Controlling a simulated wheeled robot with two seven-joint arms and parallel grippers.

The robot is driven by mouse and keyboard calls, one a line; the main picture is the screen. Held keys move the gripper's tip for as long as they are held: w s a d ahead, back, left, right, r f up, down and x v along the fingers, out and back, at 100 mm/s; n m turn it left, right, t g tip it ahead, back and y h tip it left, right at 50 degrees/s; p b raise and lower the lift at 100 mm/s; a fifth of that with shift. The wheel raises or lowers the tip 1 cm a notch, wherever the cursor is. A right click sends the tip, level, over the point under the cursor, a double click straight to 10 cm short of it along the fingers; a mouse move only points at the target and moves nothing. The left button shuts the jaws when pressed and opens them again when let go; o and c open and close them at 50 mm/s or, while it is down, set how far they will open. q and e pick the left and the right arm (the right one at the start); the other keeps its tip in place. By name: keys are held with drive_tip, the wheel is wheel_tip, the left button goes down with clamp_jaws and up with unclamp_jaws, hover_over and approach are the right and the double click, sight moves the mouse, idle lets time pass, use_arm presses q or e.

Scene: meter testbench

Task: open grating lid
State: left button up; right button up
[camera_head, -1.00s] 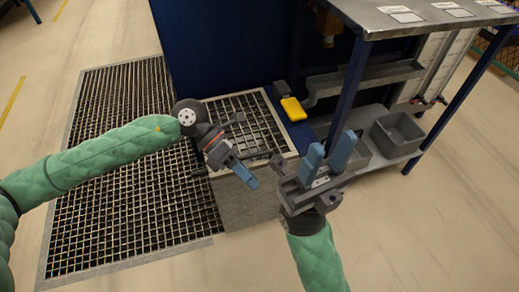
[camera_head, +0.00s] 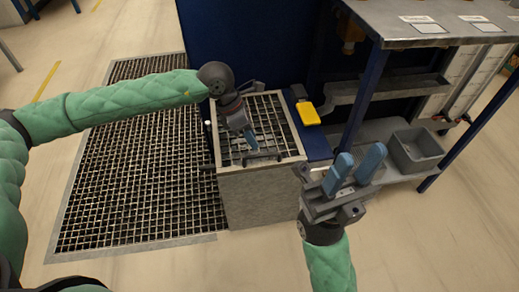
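The grating lid (camera_head: 277,118) is a metal grid in a light frame. It lies flat and closed on top of a grey box (camera_head: 262,198). A dark bar handle (camera_head: 268,156) shows near the lid's front edge. My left gripper (camera_head: 252,146) points down over the lid, its blue fingertips close to the handle. I cannot tell whether they touch it, and its fingers overlap in this view, so their gap is hidden. My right gripper (camera_head: 355,170) is open and empty, with two blue fingers apart, to the right of the box.
A large floor grating (camera_head: 140,180) lies left of the box. A blue panel (camera_head: 235,45) stands behind it. A yellow pedal-like part (camera_head: 308,113) is right of the lid. A bench (camera_head: 440,35) with a grey bin (camera_head: 415,150) on its lower shelf stands at right.

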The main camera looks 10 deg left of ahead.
use_arm(q)
drive_tip(key=b+x, duration=0.1)
drive_tip(key=x, duration=0.4)
drive_tip(key=shift+d+f, duration=0.1)
drive_tip(key=shift+f, duration=0.25)
clamp_jaws()
